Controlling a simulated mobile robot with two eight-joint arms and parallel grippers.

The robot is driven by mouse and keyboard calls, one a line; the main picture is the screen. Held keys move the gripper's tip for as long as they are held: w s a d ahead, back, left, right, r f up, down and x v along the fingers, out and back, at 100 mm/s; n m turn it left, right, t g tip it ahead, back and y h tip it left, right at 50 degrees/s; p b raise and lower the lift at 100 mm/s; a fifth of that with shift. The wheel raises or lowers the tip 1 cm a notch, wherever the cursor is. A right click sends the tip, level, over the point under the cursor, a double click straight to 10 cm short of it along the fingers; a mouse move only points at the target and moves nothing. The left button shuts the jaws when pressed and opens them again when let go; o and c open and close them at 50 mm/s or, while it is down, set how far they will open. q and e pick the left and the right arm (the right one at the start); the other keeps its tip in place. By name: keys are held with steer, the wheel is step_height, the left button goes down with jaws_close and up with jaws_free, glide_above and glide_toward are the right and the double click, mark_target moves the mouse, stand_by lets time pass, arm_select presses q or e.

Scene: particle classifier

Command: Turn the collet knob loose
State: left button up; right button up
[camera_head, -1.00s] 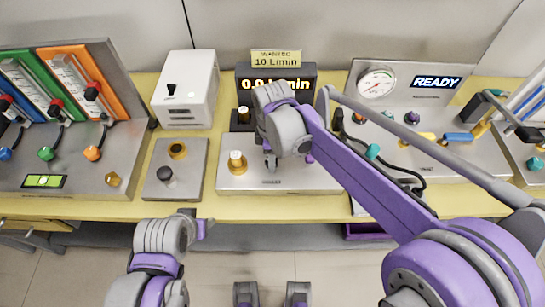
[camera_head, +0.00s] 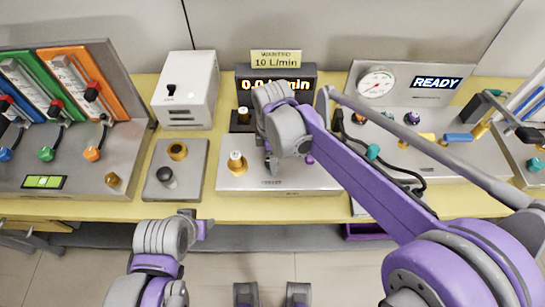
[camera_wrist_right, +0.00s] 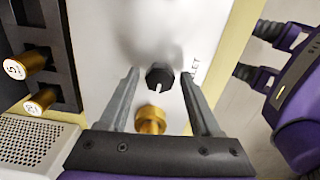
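The collet knob (camera_wrist_right: 160,76) is a small dark faceted knob with a white mark, on a pale panel in the right wrist view. Part of its label, "LET", shows beside it. My right gripper (camera_wrist_right: 159,73) is open, with one finger on each side of the knob and a visible gap to each. In the head view my right gripper (camera_head: 275,167) is over the middle plate (camera_head: 310,180) and hides the knob. My left gripper (camera_head: 203,226) is low in front of the table edge; its fingers are not clear enough to judge.
A brass fitting (camera_wrist_right: 150,120) sits close to the knob, between the fingers. A display (camera_head: 250,82) reads about 0.0 L/min under a yellow sign (camera_head: 276,58) for 10 L/min. A gauge panel (camera_head: 400,85) reading READY stands right, a white box (camera_head: 186,85) left.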

steer(key=shift+o, duration=0.6)
step_height(320, 180, up, 11)
steer(key=shift+p, duration=0.45)
steer(key=shift+d+f, duration=0.1)
steer(key=s+d+f+m+t+p, duration=0.2)
steer(key=s+d+f+m, duration=0.1)
steer(key=s+d+m, duration=0.5)
steer(key=s+d+f+m+t+p, duration=0.1)
steer(key=s+d+f+m+t, duration=0.2)
steer(key=s+d+m, duration=0.5)
steer(key=d+f+m, duration=0.1)
steer(key=m, duration=0.2)
steer(key=shift+d+f+p, duration=0.15)
steer(key=shift+p, duration=0.2)
